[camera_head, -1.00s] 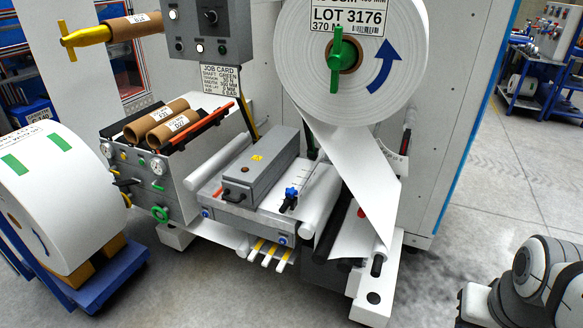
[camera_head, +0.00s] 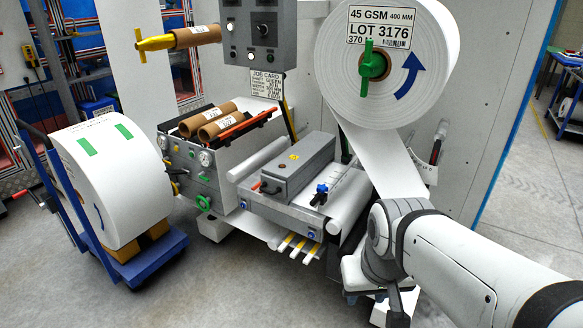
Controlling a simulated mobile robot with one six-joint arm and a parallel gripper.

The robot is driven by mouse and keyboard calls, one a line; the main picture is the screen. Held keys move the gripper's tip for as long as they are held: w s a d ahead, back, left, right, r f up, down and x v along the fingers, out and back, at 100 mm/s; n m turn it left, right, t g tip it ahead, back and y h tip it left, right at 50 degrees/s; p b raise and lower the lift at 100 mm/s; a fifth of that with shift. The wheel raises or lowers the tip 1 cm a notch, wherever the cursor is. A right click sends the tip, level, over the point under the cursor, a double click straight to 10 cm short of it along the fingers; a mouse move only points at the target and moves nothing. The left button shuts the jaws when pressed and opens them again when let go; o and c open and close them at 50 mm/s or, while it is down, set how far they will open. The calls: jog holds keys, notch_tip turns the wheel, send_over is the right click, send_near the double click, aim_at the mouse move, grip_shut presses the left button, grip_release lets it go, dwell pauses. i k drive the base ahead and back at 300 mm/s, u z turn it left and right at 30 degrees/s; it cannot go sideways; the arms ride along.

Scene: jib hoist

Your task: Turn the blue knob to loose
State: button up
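A blue knob with a black stem (camera_head: 320,192) stands on top of the grey splice table at the machine's middle, beside a marked white strip. Two smaller round blue knobs show on the table's front edge, one at the left (camera_head: 243,205) and one at the right (camera_head: 312,234). Any markings for loose are too small to read. My arm reaches in from the lower right, its wrist right of the table and apart from the knob. I cannot make out gripper fingers; the arm's end hangs down to the bottom edge of the picture.
A large paper roll (camera_head: 345,95) with a green handle (camera_head: 372,67) hangs above, its web running down near my wrist. A grey box (camera_head: 297,165) lies on the table. Brown cores (camera_head: 218,125) and a green handwheel (camera_head: 203,202) are left. A blue cart (camera_head: 150,258) with a roll stands further left.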

aim_at(321, 188)
jog(key=z, duration=0.05)
jog(key=i, duration=1)
jog(key=u, duration=0.05)
